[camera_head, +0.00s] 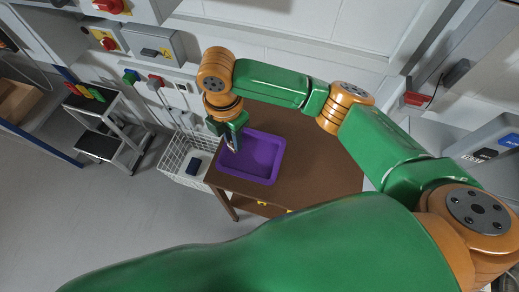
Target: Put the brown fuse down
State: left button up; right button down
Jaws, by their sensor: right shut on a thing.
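My right gripper (233,146) points down over the left part of a purple tray (262,160). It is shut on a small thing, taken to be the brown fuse. The fuse is too small and too covered by the fingers to make out its colour or shape. The tray stands on a brown table (325,165), near its left side. The bare tray floor shows to the right of the gripper. My left gripper is not in view.
A white wire basket (172,158) stands left of the table, with a dark blue thing (193,167) in it. A step stand (98,148) with several coloured blocks is further left. Wall boxes with red switches (107,43) are behind. The table right of the tray is clear.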

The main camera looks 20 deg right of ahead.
jog(key=d+f, duration=0.4)
jog(key=d, duration=0.1)
jog(key=s+d+f+p, duration=0.1)
jog(key=d+f, duration=0.1)
jog(key=f, duration=0.1)
jog(key=shift+d, duration=0.4)
notch_tip(320, 180, down, 3)
jog(key=shift+a+r+p, duration=0.1)
jog(key=shift+a+p, duration=0.05)
jog(key=shift+p, duration=0.15)
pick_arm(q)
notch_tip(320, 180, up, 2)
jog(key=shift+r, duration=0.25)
pick_arm(e)
jog(key=shift+s, duration=0.1)
jog(key=c, duration=1)
grip_release()
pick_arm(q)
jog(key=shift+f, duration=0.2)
pick_arm(e)
notch_tip(320, 180, up, 12)
